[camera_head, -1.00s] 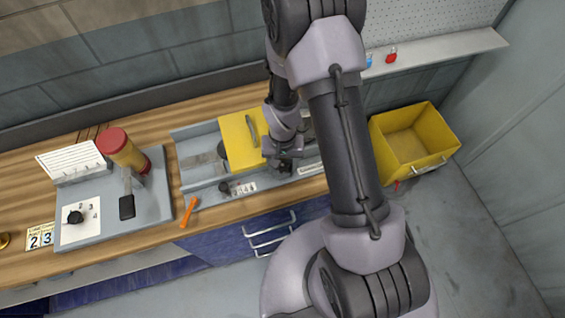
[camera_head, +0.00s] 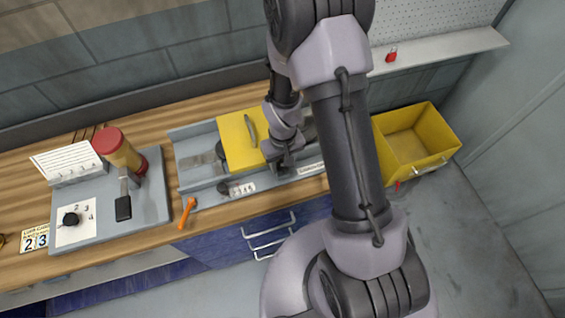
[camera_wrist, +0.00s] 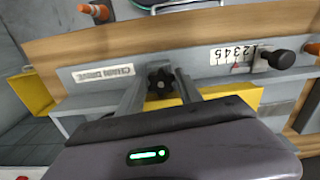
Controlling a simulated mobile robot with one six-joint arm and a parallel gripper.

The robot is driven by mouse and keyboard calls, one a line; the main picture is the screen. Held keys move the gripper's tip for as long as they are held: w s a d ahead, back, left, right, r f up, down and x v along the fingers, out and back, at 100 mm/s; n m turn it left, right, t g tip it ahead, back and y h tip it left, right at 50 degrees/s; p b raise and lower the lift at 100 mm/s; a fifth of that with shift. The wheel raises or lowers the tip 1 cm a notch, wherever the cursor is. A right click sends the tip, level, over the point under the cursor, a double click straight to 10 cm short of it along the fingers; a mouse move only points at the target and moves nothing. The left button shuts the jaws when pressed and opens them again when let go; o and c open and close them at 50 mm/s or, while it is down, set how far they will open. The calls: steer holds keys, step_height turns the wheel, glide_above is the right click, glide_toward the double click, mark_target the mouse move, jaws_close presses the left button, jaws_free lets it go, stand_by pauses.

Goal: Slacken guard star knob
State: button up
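The black star knob (camera_wrist: 160,81) shows in the wrist view on the front face of the grey runout frame (camera_wrist: 100,92), beside the "CHAIN DRIVE" label (camera_wrist: 103,73). My gripper (camera_wrist: 161,76) has its two fingers apart, one on either side of the knob. A narrow gap seems to show between the fingers and the knob. The yellow guard (camera_head: 237,142) with a grey handle (camera_head: 250,130) covers the middle of the frame; its edge also shows in the wrist view. In the head view, my gripper (camera_head: 280,168) is at the guard's right front corner and hides the knob.
A black plunger knob (camera_wrist: 280,58) sits by a number scale (camera_wrist: 232,55). An orange tool (camera_head: 187,213) lies on the wooden bench. A grey panel with a red-topped cylinder (camera_head: 118,148) stands left. A yellow bin (camera_head: 418,140) is at the right; blue drawers (camera_head: 235,240) are below.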

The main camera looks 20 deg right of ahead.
steer(key=shift+o, duration=1.3)
step_height(320, 180, up, 18)
steer(key=p, duration=0.3)
steer(key=shift+f, duration=0.25)
steer(key=s+a+m+t+y+b, duration=0.1)
steer(key=s+a+m+t+b, duration=0.1)
steer(key=s+b, duration=0.5)
steer(key=s+a+f+m+t+y+b, duration=0.1)
steer(key=s+b, duration=0.6)
steer(key=b, duration=0.7)
steer(key=a+m+t, duration=0.1)
steer(key=m+t, duration=0.1)
steer(key=shift+f+t+b, duration=0.2)
steer(key=shift+t+b, duration=0.15)
steer(key=shift+t, duration=0.05)
